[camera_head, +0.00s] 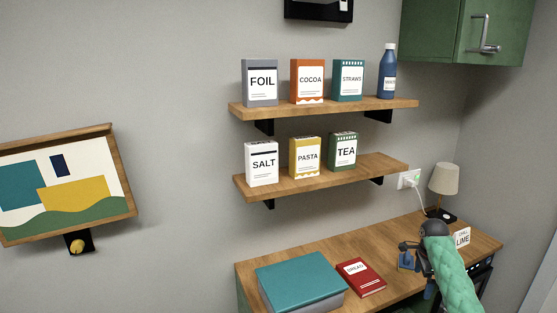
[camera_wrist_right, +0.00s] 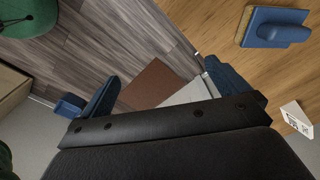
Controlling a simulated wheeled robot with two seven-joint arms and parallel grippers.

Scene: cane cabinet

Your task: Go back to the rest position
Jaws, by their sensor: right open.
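My right arm comes in from the lower right of the head view in a green quilted sleeve. Its dark right gripper (camera_head: 409,252) is over the right part of the wooden cabinet top (camera_head: 395,228). In the right wrist view the blue fingers of this gripper (camera_wrist_right: 160,78) are spread wide apart with nothing held between them. A blue block with a raised handle (camera_wrist_right: 275,27) lies on the wooden surface, apart from the fingers. My left gripper is in neither view.
A teal-lidded box (camera_head: 300,278), a red box (camera_head: 361,278), a lamp (camera_head: 444,180) and a LIME card (camera_head: 462,238) stand around the arm. Two shelves (camera_head: 330,175) with several boxes and a blue bottle (camera_head: 387,72) hang above. A green wall cupboard (camera_head: 440,30) is upper right.

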